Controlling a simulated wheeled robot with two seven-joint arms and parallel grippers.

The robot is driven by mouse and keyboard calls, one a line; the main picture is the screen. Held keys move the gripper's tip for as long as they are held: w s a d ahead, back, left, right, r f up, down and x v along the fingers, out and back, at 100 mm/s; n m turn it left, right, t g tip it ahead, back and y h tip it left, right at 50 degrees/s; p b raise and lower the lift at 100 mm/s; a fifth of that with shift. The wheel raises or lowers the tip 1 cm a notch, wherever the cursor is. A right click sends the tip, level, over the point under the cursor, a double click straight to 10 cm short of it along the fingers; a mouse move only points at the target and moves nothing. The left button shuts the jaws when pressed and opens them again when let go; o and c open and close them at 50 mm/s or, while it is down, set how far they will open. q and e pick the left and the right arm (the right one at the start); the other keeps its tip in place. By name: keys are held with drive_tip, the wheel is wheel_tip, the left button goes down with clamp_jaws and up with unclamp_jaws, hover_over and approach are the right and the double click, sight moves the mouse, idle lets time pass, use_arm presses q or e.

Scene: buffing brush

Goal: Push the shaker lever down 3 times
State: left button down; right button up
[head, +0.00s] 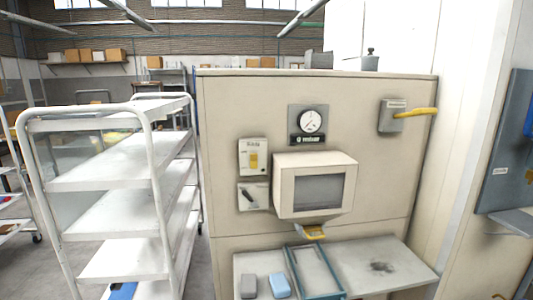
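A cream machine cabinet (230,110) stands in the middle of the head view. At its upper right, a grey box (392,117) carries a yellow lever (416,113) that sticks out to the right, close to level. A small panel (254,203) at the left has a short dark handle on it. No label readable here says which one is the shaker lever. Neither of my grippers is in view, and nothing touches either handle.
A white shelf cart (120,170) stands close at the left. A gauge (311,122), a yellow switch on a panel (252,158) and a hooded box (314,185) are on the cabinet front. A grey tray shelf (380,265) juts out below, holding a blue block (279,286).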

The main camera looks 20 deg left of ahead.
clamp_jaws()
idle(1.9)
